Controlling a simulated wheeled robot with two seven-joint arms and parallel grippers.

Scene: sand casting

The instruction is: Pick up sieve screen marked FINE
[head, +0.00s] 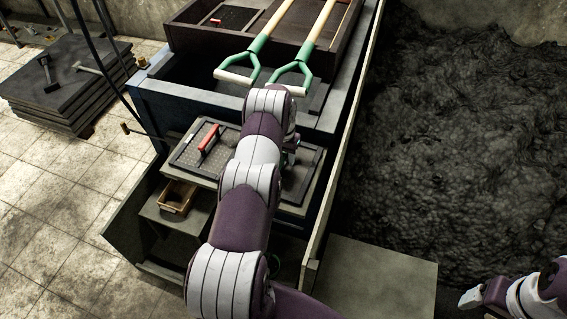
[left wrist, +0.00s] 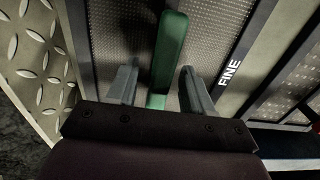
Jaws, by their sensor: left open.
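The sieve screen marked FINE (left wrist: 215,40) fills the middle of the left wrist view, with its white lettering to the right of a green handle (left wrist: 170,45). My left gripper (left wrist: 160,82) is open, with one finger on each side of the green handle. Gaps show between the fingers and the handle. In the head view the FINE screen (head: 300,180) lies on a shelf, mostly hidden behind my left arm. My right gripper (head: 474,297) is at the lower right, and its jaw state is unclear.
A screen with a red handle (head: 208,140) lies to the left of my arm. A small wooden box (head: 177,197) stands below it. Two green-handled shovels (head: 262,68) lie above. Dark sand (head: 450,150) fills the right, beyond a pale partition edge (head: 345,140).

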